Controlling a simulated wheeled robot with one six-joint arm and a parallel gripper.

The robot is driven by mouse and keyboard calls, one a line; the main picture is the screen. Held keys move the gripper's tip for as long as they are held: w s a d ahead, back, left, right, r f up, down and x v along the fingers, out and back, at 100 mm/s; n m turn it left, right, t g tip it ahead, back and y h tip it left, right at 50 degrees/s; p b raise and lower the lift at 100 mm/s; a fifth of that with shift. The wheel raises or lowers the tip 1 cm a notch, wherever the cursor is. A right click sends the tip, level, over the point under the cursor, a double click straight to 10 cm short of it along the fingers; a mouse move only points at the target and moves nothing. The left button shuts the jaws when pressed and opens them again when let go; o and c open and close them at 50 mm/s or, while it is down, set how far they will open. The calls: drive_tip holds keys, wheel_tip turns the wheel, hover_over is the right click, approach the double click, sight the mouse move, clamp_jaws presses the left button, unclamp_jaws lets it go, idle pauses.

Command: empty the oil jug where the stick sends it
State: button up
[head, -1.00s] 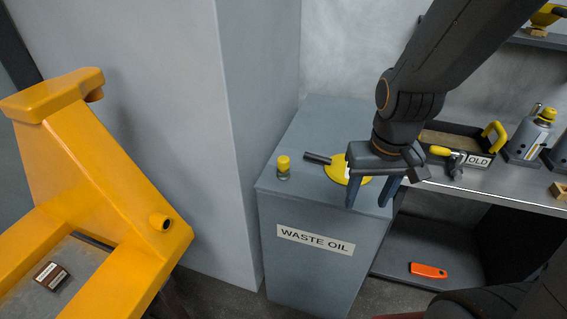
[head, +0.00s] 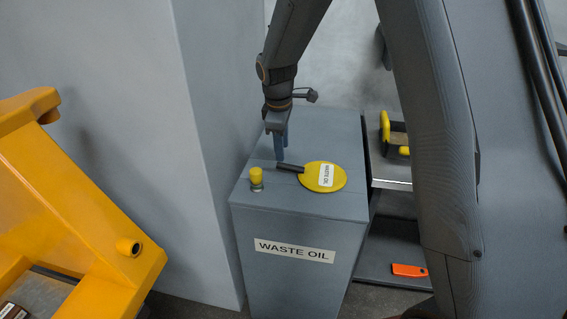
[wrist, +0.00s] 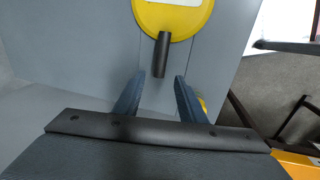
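The stick is a round yellow paddle (head: 318,186) with a black handle and a "WASTE OIL" label. It lies flat on top of a grey cabinet (head: 297,210), whose front is also labelled "WASTE OIL". My gripper (head: 282,158) points down just behind the handle's end. In the wrist view my gripper (wrist: 154,80) is open and empty, with the black handle (wrist: 162,55) ahead of the gap between the fingers; I cannot tell whether they touch it. I cannot make out the oil jug for certain; yellow-handled items (head: 385,127) at the right are partly hidden by my arm.
A small yellow-capped fitting (head: 256,176) stands on the cabinet's front left corner. A large yellow frame (head: 75,210) is at the left. A grey wall (head: 205,120) stands left of the cabinet. An orange object (head: 408,270) lies low at the right.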

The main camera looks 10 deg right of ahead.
sight(283, 164)
drive_tip(key=f, duration=0.2)
drive_tip(key=f+p, duration=0.1)
drive_tip(key=f, duration=0.1)
drive_tip(key=w+f, duration=0.1)
drive_tip(key=f, duration=0.2)
drive_tip(key=shift+w+d+f+p, duration=0.1)
drive_tip(key=shift+d+p, duration=0.2)
drive_tip(key=shift+p, duration=0.05)
clamp_jaws()
